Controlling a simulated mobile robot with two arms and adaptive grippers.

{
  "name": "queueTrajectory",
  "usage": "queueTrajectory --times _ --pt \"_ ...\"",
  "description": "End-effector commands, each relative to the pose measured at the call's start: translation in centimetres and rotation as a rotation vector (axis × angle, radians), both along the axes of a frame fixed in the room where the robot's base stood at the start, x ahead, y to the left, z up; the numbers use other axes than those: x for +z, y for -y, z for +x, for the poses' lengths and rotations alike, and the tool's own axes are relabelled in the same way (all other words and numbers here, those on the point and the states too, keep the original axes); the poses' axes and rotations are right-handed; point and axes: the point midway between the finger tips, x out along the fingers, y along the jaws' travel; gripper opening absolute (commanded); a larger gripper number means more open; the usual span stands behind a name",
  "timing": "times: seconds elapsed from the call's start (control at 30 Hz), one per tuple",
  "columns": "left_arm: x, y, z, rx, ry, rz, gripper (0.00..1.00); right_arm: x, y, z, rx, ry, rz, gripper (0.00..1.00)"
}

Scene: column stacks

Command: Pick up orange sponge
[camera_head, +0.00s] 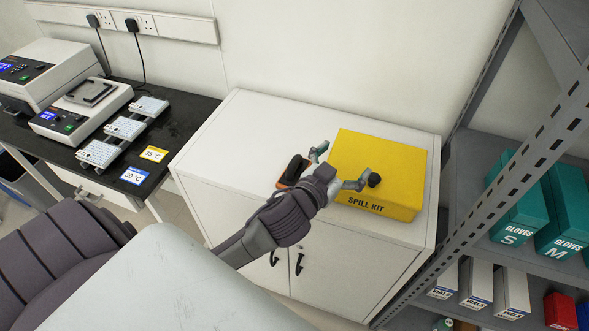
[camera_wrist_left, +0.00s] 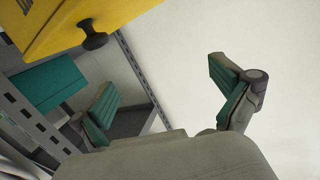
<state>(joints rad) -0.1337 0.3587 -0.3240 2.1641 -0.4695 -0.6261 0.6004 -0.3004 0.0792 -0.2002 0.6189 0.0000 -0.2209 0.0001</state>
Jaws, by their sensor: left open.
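In the head view, an orange thing with a dark top (camera_head: 291,171), which looks like the orange sponge, lies on the white cabinet top, left of the yellow spill kit box. It is partly hidden by my left gripper. My left gripper (camera_head: 340,167) is open and empty, its fingers spread over the cabinet and in front of the yellow box. The sponge appears beside the gripper's left finger, not between the fingers; contact cannot be told. In the left wrist view the open gripper (camera_wrist_left: 165,95) shows teal finger pads and no sponge. My right gripper is not in view.
The yellow spill kit box (camera_head: 385,165) with a black knob (camera_head: 374,180) stands close to the gripper on the white cabinet (camera_head: 235,135). A metal shelf with teal glove boxes (camera_head: 517,205) is at right. A black bench (camera_head: 185,115) with lab devices is at left.

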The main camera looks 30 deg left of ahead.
Motion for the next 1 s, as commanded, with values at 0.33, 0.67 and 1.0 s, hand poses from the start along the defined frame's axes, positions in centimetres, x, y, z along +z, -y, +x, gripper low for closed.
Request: queueTrajectory --times 0.33,0.67,1.0 --pt "12.5 12.5 1.2 -0.901 0.532 0.195 1.0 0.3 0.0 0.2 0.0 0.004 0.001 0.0" --pt "2.8 1.0 0.9 -1.392 -0.354 0.718 1.0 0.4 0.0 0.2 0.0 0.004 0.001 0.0" --pt "3.4 -15.0 0.2 -1.077 -1.053 0.84 1.0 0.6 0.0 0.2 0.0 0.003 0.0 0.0"
